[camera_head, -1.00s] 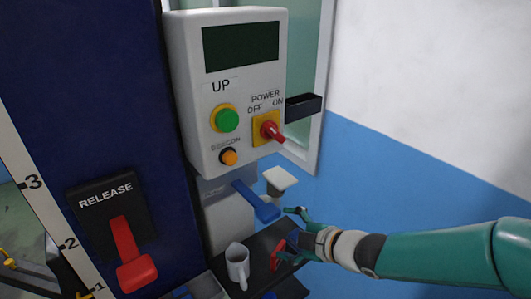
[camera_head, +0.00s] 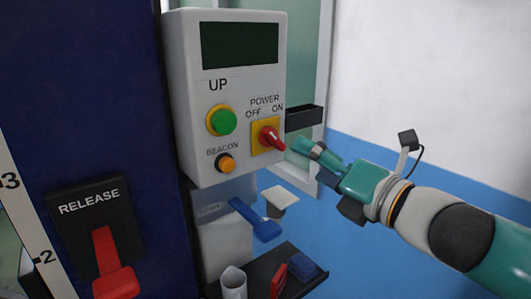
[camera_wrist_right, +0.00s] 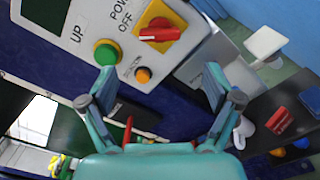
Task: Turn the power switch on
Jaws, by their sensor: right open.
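The power switch is a red knob (camera_head: 270,138) on a yellow plate, on the white control box below the word POWER, with OFF and ON above it. It also shows in the right wrist view (camera_wrist_right: 160,34). I cannot tell clearly which label it points to. My right gripper (camera_head: 308,153) is just right of the knob in the head view, its fingers towards the box. In the right wrist view, my right gripper (camera_wrist_right: 158,82) is open and empty, with the knob beyond the fingertips. My left gripper is not in view.
The box has a green button (camera_head: 223,122), an orange beacon button (camera_head: 226,163) and a dark display (camera_head: 240,44). A black bracket (camera_head: 304,117) juts out at its right. A shelf (camera_head: 258,262) below holds a white mug (camera_head: 233,283). A red release lever (camera_head: 108,262) is at left.

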